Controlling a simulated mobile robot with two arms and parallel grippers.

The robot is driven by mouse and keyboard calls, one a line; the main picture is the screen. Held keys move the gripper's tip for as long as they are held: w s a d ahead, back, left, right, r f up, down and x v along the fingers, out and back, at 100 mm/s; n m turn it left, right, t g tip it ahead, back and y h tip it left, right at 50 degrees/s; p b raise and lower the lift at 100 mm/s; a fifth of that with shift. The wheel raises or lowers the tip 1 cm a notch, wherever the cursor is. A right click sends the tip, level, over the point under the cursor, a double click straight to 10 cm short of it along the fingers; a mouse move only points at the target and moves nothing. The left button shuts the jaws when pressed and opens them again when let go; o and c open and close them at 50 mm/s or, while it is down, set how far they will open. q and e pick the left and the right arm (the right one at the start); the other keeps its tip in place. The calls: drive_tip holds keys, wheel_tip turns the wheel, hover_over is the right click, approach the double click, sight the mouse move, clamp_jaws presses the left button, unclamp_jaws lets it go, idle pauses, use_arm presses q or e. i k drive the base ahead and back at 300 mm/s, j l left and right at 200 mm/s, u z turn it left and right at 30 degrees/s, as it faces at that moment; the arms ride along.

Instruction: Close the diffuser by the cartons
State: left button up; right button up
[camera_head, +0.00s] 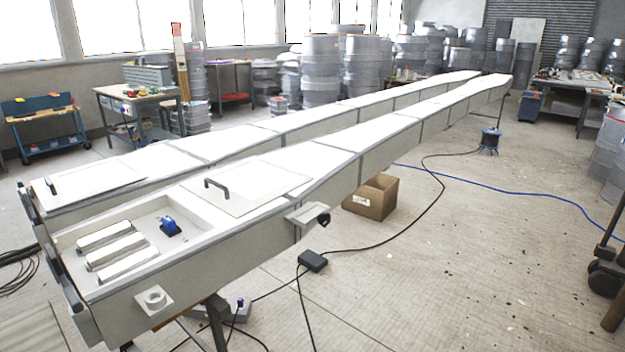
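Two long pale tapering bodies lie side by side, running from the front left to the back. I take the near one (370,168) for the diffuser by the cartons, as a brown carton (371,198) stands on the floor against its right side. Its front end has an uncovered recess with several pale bars (112,246) and a blue fitting (170,228) inside. A flat white lid (247,188) with a dark handle lies on top just behind the recess. The far body has a similar handled panel (95,182) on its front end. Neither gripper is in view.
Black cables and a small black box (313,261) lie on the floor to the right of the near body. A blue cable and a blue reel (490,140) lie farther back. A workbench (140,100) stands at the left. The right floor is mostly clear.

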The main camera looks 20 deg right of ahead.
sight(238, 189)
drive_tip(key=z, duration=0.15)
drive_tip(key=i+l+u, duration=0.1)
drive_tip(key=i+l, duration=0.8)
drive_tip(key=l, duration=0.1)
